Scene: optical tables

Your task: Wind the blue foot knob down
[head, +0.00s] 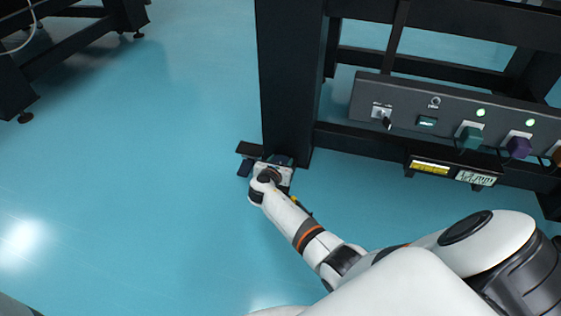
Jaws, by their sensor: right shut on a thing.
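My right arm reaches down to the floor at the foot of the black table leg (287,90). My right gripper (266,163) is at the bottom of this leg, seen from above and behind. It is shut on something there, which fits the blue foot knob. The wrist and gripper body cover the knob, so its colour, height and turn cannot be made out. My left gripper is not in view.
A grey control panel (455,114) with green and purple knobs and lit green lamps is mounted right of the leg. Yellow and white labels sit below it. Another black frame (60,62) stands at the upper left. The blue floor (130,190) left of the leg is clear.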

